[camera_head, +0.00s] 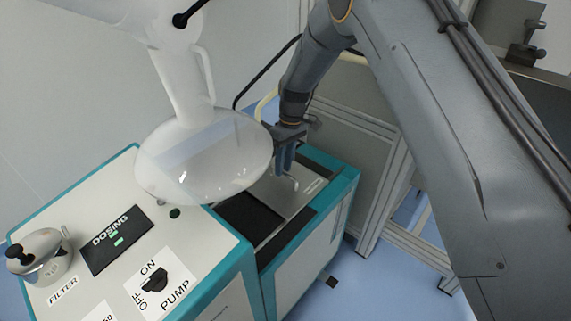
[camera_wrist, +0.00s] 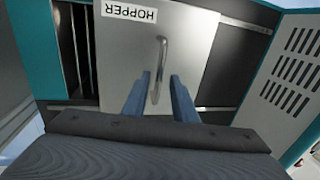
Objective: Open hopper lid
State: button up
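The hopper lid (camera_wrist: 185,40) is a grey metal panel with a "HOPPER" label and a curved metal handle (camera_wrist: 160,62). In the head view the lid (camera_head: 283,197) lies on top of the teal and white machine, with a black area beside it. My gripper (camera_wrist: 158,88) is open, its two blue fingers on either side of the handle's near end. The fingers appear apart from the handle. In the head view my gripper (camera_head: 285,160) points down above the lid; the fingers partly overlap there.
A glossy white funnel-shaped hood (camera_head: 205,155) hangs left of my gripper. A control panel with a dosing display (camera_head: 116,240), a pump knob (camera_head: 154,280) and a metal filter housing (camera_head: 42,255) stands in front left. A metal frame (camera_head: 388,190) stands close on the right.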

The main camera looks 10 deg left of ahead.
aim_at(300, 172)
jog(key=shift+w+r, duration=0.1)
notch_tip(300, 172, up, 8)
jog(key=w+b, duration=0.1)
jog(key=b, duration=0.1)
jog(key=shift+d+f+b, duration=0.25)
jog(key=shift+d+b, duration=0.1)
jog(key=shift+b, duration=0.05)
